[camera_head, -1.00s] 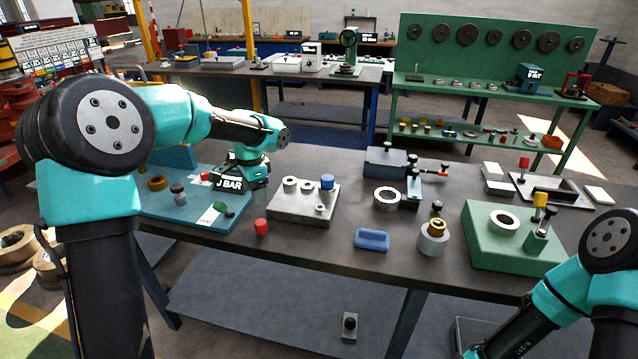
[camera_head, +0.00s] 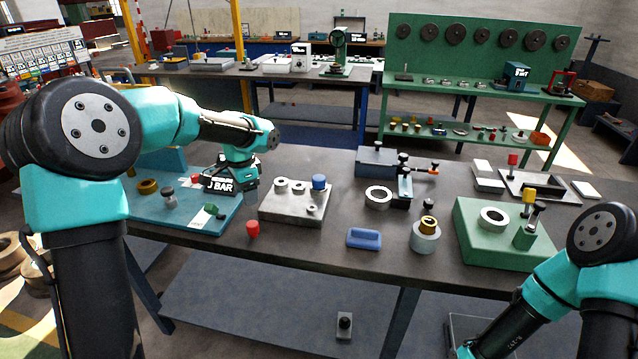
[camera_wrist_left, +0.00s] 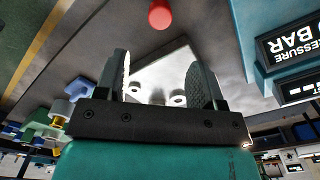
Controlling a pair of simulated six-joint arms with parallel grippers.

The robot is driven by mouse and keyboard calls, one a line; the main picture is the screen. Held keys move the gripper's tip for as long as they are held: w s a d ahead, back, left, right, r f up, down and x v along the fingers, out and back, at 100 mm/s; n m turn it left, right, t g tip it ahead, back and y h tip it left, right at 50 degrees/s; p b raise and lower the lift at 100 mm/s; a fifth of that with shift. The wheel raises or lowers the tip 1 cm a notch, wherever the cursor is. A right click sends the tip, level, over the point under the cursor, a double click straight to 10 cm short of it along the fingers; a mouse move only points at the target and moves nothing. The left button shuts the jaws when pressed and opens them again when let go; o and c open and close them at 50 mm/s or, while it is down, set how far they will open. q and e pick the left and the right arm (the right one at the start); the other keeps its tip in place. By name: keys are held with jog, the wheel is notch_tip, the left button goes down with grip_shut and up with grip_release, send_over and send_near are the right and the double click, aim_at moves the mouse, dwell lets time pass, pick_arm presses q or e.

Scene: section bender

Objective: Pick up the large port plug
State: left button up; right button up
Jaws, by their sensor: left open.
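A red plug (camera_head: 252,229) stands near the front edge of the dark table; it also shows at the top of the left wrist view (camera_wrist_left: 160,14). A blue plug (camera_head: 319,183) sits on a grey metal block (camera_head: 280,211) with round ports. No label shows which of these is the large port plug. My left gripper (camera_head: 246,181) is over the table just left of the block, partly hidden by its wrist. In the left wrist view its jaws (camera_wrist_left: 158,62) are open and empty, with the block beyond them. My right gripper is out of view.
A blue panel (camera_head: 185,213) with a pressure display (camera_head: 219,185) lies left of the block. A blue tray-like piece (camera_head: 364,238), a steel cylinder with a brass top (camera_head: 426,238) and a green fixture plate (camera_head: 490,248) lie to the right. The table between red plug and blue piece is clear.

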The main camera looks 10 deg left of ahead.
pick_arm(q)
jog(key=shift+o, duration=1.4)
jog(key=shift+w, duration=0.1)
jog(key=w+d+r+m+y, duration=0.1)
jog(key=w+d+r+m, duration=0.1)
jog(key=w+d+m, duration=0.2)
jog(key=w+d+r+m+y, duration=0.2)
jog(key=w+d+r+m, duration=0.1)
jog(key=w+d, duration=0.6)
jog(key=w+d+r+m+t+y, duration=0.1)
jog(key=w+d+r+m, duration=0.2)
jog(key=w+d+m, duration=0.2)
jog(key=w+d, duration=0.2)
jog(key=d, duration=0.1)
jog(key=shift+w, duration=0.1)
send_near(319, 178)
jog(key=x, duration=0.5)
jog(key=shift+f, duration=0.15)
